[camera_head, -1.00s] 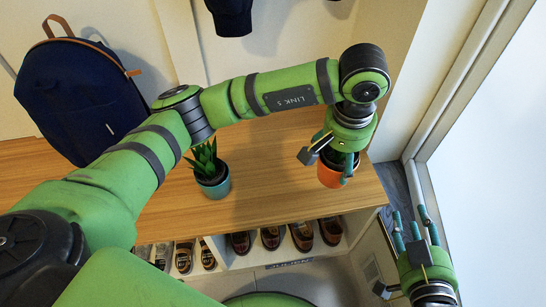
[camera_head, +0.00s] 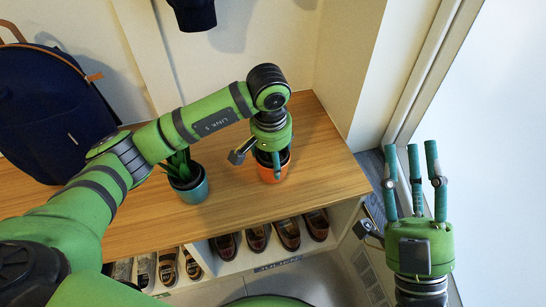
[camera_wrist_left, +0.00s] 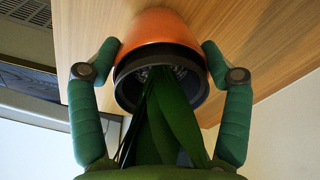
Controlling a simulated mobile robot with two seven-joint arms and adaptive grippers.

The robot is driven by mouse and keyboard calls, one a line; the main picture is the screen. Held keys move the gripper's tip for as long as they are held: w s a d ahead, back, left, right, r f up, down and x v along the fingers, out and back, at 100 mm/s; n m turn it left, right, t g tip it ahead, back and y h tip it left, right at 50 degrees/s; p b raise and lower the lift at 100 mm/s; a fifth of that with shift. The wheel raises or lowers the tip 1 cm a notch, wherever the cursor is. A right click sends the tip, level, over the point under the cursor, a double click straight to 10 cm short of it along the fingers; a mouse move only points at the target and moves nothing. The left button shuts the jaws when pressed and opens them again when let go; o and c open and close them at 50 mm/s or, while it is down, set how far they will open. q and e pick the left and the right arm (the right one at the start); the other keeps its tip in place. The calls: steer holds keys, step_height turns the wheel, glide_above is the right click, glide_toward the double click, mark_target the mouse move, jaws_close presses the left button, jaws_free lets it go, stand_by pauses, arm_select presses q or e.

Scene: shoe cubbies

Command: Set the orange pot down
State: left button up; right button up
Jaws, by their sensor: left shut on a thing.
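The orange pot (camera_head: 284,172) is upright at the bench top, right of the teal pot. In the left wrist view, the orange pot (camera_wrist_left: 160,35) has a black inner rim and long dark green leaves. My left gripper (camera_head: 268,160) comes down over it from above and is shut on it. In the left wrist view its fingers (camera_wrist_left: 160,75) lie on both sides of the pot. The pot's base is close to the wood; I cannot tell whether it touches. My right gripper (camera_head: 415,180) is open and empty, its fingers pointing up, right of the bench.
The wooden bench (camera_head: 325,160) has free room right of the orange pot. A teal pot with a plant (camera_head: 190,188) stands to its left. A dark blue backpack (camera_head: 45,110) leans at the back left. Shoes (camera_head: 287,232) fill the cubbies below. A window frame (camera_head: 425,70) is at right.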

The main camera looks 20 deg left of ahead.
arm_select(q)
steer(key=shift+f, duration=0.2)
arm_select(e)
steer(key=shift+s+r+y, duration=0.3)
steer(key=shift+s+r, duration=0.05)
steer(key=shift+r, duration=0.05)
arm_select(q)
steer(key=shift+f, duration=0.1)
steer(key=o, duration=1.2)
arm_select(e)
steer(key=shift+s+r+t, duration=0.2)
steer(key=shift+s+t, duration=0.05)
steer(key=shift+t, duration=0.15)
